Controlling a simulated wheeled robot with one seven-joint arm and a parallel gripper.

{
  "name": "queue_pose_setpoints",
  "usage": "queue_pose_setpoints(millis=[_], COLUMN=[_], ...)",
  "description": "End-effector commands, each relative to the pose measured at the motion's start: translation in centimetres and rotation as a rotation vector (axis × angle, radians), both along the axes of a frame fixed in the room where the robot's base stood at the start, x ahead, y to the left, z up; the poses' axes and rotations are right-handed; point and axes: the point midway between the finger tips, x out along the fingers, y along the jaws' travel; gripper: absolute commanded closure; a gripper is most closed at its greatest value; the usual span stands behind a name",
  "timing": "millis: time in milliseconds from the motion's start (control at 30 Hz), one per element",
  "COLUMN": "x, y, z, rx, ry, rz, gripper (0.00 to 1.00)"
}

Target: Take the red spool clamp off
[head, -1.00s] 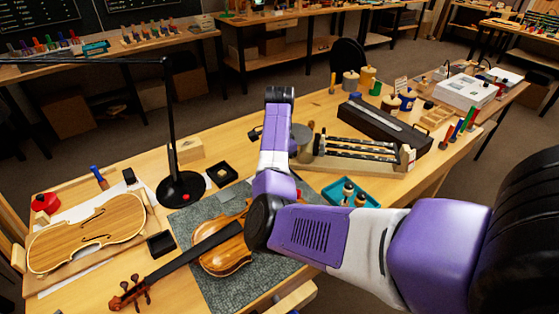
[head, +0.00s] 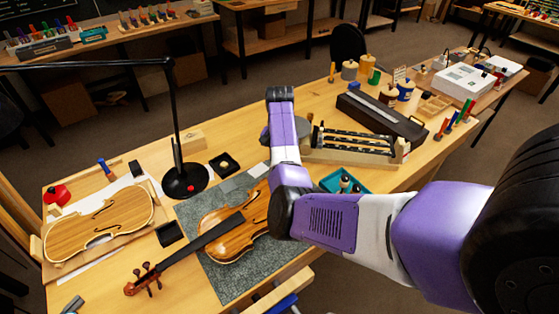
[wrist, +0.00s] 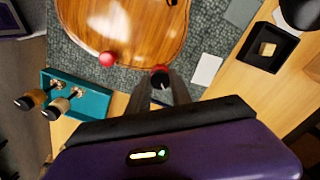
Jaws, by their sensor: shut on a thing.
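The varnished violin body (wrist: 125,25) lies on a grey mat in the wrist view; it also shows in the head view (head: 240,235), partly hidden by my arm. A red spool clamp (wrist: 160,69) is at the violin's edge, between my fingertips. My gripper (wrist: 161,78) is shut on it, and the fingers cover most of it. I cannot tell whether the clamp still touches the violin. Another round red clamp end (wrist: 107,58) sits at the violin's edge to the left. In the head view my gripper is hidden behind my arm.
A teal tray (wrist: 103,82) with two wooden-handled tools stands left of my gripper. A black box (wrist: 285,48) is to the right. In the head view a black lamp (head: 184,181) stands behind the violin. A pale violin plate (head: 98,225) lies at the left.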

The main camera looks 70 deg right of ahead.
Motion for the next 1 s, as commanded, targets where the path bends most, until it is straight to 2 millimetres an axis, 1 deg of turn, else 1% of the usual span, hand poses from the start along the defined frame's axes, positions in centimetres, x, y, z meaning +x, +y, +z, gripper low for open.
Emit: queue_pose_setpoints(millis=[400, 433, 500, 533, 867, 1000], x=[0.1, 0.1, 0.1, 0.1, 0.0, 0.1], y=[0.1, 0.1, 0.1, 0.0, 0.0, -0.1], z=[0.0, 0.0, 0.0, 0.0, 0.2, 1.6], rx=[0.001, 0.001, 0.001, 0.001, -0.001, -0.003], ry=[-0.001, -0.001, -0.001, -0.001, -0.001, -0.002], rz=[0.007, 0.007, 0.007, 0.006, 0.005, 0.005], gripper=[1.0, 0.68, 0.55, 0.51, 0.51, 0.51])
